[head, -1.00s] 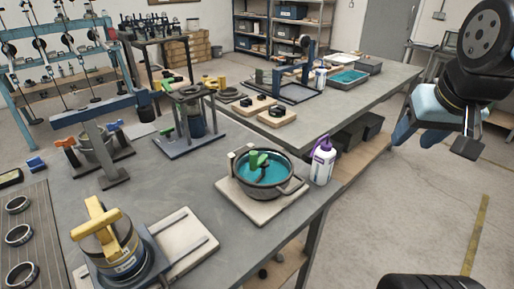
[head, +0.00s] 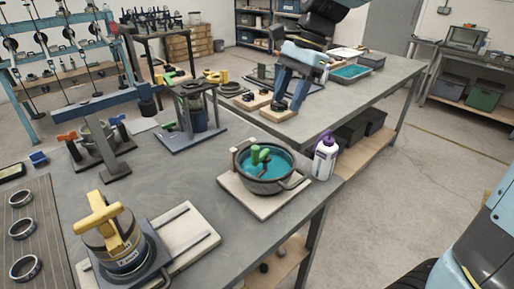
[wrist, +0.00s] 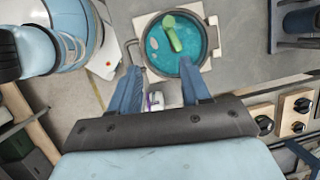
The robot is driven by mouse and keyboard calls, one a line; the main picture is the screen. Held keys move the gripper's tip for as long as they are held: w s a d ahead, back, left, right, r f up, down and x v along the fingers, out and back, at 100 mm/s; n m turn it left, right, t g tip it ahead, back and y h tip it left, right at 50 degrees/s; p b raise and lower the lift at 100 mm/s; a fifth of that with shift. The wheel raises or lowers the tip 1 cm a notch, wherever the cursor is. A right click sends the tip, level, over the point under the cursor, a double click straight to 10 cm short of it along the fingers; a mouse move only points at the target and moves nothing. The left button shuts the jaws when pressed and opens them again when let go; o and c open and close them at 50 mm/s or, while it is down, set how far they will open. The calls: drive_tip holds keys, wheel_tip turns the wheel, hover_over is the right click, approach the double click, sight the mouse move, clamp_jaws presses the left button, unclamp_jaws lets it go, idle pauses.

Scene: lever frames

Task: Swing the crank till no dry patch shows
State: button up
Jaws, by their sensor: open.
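A dark round pan (head: 267,188) with teal liquid (head: 282,165) stands on a pale square board (head: 242,198) near the table's edge. A green crank handle (head: 259,155) rises from its middle. In the wrist view the pan (wrist: 148,72) lies beyond my fingers, with the green handle (wrist: 173,34) slanting over the liquid. Pinkish pale patches show in the liquid at the pan's left side. My gripper (wrist: 163,76) is open and empty, its blue fingers apart. In the head view my gripper (head: 279,100) hangs above the table behind the pan, apart from the handle.
A white bottle with a purple top (head: 325,156) stands close right of the pan; it shows between my fingers in the wrist view (wrist: 155,101). A yellow-handled pot (head: 118,240) is front left. A dark post frame (head: 192,118) stands behind left. Wooden blocks with black knobs (head: 277,112) lie behind.

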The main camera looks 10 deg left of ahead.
sight(256, 147)
drive_tip(key=shift+m+g, duration=0.4)
drive_tip(key=shift+m, duration=0.1)
drive_tip(key=a+x, duration=0.1)
drive_tip(key=x, duration=0.4)
drive_tip(key=a+x, duration=0.1)
drive_tip(key=x, duration=0.4)
drive_tip(key=w+a+x, duration=0.1)
drive_tip(key=x, duration=0.4)
drive_tip(key=shift+c, duration=0.4)
